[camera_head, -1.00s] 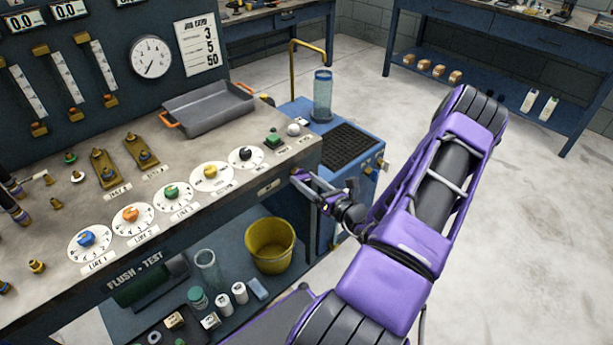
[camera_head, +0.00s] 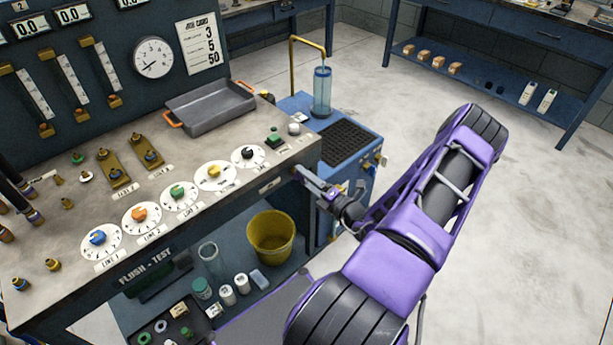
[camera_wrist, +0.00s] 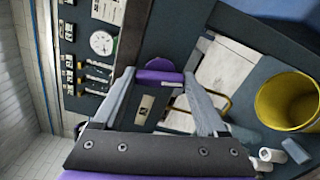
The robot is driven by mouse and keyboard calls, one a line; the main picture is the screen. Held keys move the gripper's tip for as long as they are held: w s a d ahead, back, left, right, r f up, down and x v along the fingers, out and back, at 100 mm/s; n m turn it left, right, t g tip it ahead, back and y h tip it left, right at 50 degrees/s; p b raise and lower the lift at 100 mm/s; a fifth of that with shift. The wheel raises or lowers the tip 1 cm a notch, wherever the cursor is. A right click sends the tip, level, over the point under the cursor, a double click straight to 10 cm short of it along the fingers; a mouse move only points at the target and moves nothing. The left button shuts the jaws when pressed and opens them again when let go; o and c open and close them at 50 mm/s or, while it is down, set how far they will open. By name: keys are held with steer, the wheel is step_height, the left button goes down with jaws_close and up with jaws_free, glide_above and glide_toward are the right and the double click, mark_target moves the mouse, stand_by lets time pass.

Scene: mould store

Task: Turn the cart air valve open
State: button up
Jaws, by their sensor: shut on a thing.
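My gripper (camera_wrist: 160,80) is shut on a short purple bar (camera_wrist: 160,76), with one finger on each end in the wrist view. The bar looks like the cart air valve's handle, but the valve body is hidden. In the head view my gripper (camera_head: 311,178) is at the right end of the test bench (camera_head: 255,190), in front of the blue cart (camera_head: 352,185). The fingertips are too small there to show how far the valve is turned.
A yellow bucket (camera_head: 271,238) and several jars stand on the lower shelf left of my arm. A grey tray (camera_head: 210,107) lies on the bench. A round gauge (camera_head: 153,58) is on the back panel. The floor (camera_head: 500,190) to the right is clear.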

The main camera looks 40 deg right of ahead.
steer(key=shift+m+p, duration=0.3)
steer(key=shift+m, duration=1.2)
steer(key=o, duration=1.3)
steer(key=s+d, duration=0.1)
steer(key=s, duration=1.6)
steer(key=shift+s+d, duration=0.2)
steer(key=shift+s, duration=0.05)
